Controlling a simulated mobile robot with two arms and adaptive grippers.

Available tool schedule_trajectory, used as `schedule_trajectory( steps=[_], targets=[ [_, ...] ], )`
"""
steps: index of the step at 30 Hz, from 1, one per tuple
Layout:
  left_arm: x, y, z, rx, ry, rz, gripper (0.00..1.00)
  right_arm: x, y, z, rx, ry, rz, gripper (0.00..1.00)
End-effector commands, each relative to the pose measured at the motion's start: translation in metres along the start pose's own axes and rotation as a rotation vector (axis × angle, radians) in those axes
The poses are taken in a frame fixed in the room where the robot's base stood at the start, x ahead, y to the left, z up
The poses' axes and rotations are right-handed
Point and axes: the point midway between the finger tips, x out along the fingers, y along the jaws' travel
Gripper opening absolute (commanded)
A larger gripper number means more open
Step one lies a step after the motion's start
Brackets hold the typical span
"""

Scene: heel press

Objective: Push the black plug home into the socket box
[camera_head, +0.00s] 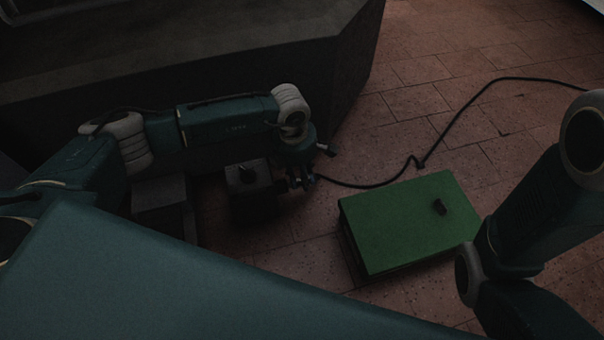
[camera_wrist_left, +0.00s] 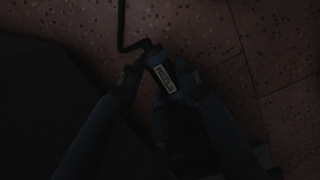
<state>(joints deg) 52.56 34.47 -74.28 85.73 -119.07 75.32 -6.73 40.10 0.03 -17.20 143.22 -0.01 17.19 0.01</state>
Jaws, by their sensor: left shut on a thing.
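My left gripper (camera_head: 302,182) is low over the floor, just right of a small dark grey box (camera_head: 236,182) with a dark round part on top, which looks like the socket box. In the left wrist view its two fingers (camera_wrist_left: 163,84) are shut on the black plug (camera_wrist_left: 166,80), which carries a pale label. A black cable (camera_wrist_left: 133,46) leaves the plug's far end. In the head view the plug is mostly hidden by the gripper, and I cannot tell whether it touches the box. My right arm shows at the right edge; its gripper is out of view.
The cable (camera_head: 455,122) runs back right over the brick floor. A grey block (camera_head: 160,195) stands left, and a large dark structure (camera_head: 250,60) behind.

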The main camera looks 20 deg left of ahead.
Motion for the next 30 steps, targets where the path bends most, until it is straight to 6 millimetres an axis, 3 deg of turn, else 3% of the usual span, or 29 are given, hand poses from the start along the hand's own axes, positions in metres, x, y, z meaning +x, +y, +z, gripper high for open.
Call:
schedule_trajectory(
  steps=[30],
  targets=[
    [-0.0015, 0.0000, -0.0094, 0.000, 0.000, 0.000, 0.07, 0.0081, 0.0017, 0.0025, 0.000, 0.001, 0.000, 0.36]
  ],
)
